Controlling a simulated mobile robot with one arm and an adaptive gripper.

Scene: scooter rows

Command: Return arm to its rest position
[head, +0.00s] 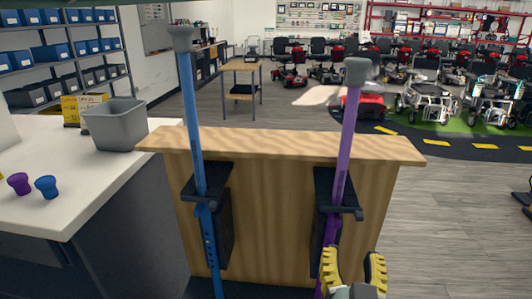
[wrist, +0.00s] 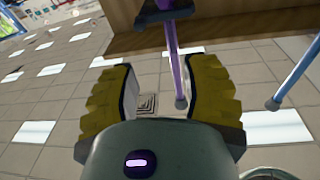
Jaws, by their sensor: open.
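My gripper (head: 352,258) has yellow ridged fingers and shows at the bottom of the head view, in front of the wooden stand's lower right. In the wrist view its fingers (wrist: 160,75) are spread apart with nothing held between them. A purple cane (head: 346,145) stands upright, slightly tilted, in the right black holder. Its lower shaft (wrist: 174,65) shows beyond the gap between my fingers in the wrist view. A blue cane (head: 190,110) stands in the left black holder. Its lower end (wrist: 290,78) shows at the right of the wrist view.
The wooden stand (head: 280,143) bears both holders. A white counter (head: 90,175) at left carries a grey bin (head: 115,124), a purple cup (head: 19,183) and a blue cup (head: 46,187). Scooters (head: 425,92) line the back. Open floor (head: 450,215) lies to the right.

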